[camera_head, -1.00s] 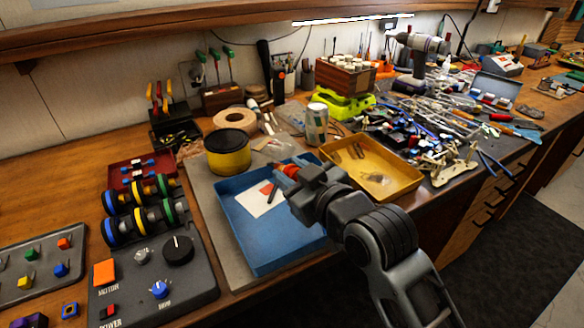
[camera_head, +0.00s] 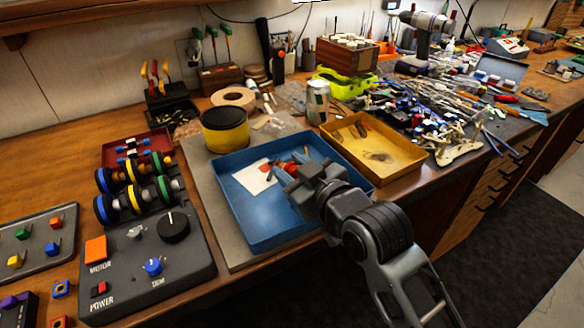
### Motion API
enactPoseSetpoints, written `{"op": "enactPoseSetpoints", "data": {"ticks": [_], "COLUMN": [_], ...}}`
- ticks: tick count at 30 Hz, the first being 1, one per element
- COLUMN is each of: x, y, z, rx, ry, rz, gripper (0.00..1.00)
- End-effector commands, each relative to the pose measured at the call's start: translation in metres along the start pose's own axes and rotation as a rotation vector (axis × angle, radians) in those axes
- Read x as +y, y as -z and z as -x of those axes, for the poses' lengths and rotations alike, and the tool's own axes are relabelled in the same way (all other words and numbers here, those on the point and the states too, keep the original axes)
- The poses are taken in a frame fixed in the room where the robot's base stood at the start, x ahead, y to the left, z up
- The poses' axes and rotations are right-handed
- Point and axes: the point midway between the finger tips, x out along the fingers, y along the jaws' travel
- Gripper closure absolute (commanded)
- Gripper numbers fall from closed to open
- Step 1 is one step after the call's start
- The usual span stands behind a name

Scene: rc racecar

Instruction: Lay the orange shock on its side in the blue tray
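The blue tray (camera_head: 262,235) lies on a grey mat on the workbench. A white sheet with a red mark (camera_head: 254,178) lies inside it. My gripper (camera_head: 287,170) reaches in from the lower right, with its fingertip end over the right half of the tray. An orange-red piece (camera_head: 290,167), possibly the orange shock, shows at the fingertip end. My gripper's body hides much of it, so its tilt and whether the fingers hold it cannot be told. A small dark stick-like thing shows beside it.
A yellow tray (camera_head: 405,163) stands right of the blue one. A yellow tin (camera_head: 226,130) and a can (camera_head: 318,102) stand behind. A control box (camera_head: 150,250) with knobs and striped wheels is at left. Tangled tools (camera_head: 440,115) fill the right bench.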

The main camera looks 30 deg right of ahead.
Motion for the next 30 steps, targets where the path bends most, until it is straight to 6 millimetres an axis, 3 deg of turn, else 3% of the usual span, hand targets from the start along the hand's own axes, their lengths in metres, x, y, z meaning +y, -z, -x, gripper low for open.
{"op": "enactPoseSetpoints", "data": {"ticks": [7,17,30], "x": [0.0,0.0,0.0], "y": [0.0,-0.001,-0.002], "z": [0.0,0.004,0.068], "rx": [0.0,-0.001,-0.002], "ry": [0.0,0.0,0.0], "rz": [0.0,0.0,0.0], "gripper": [0.38,0.36,0.36]}}
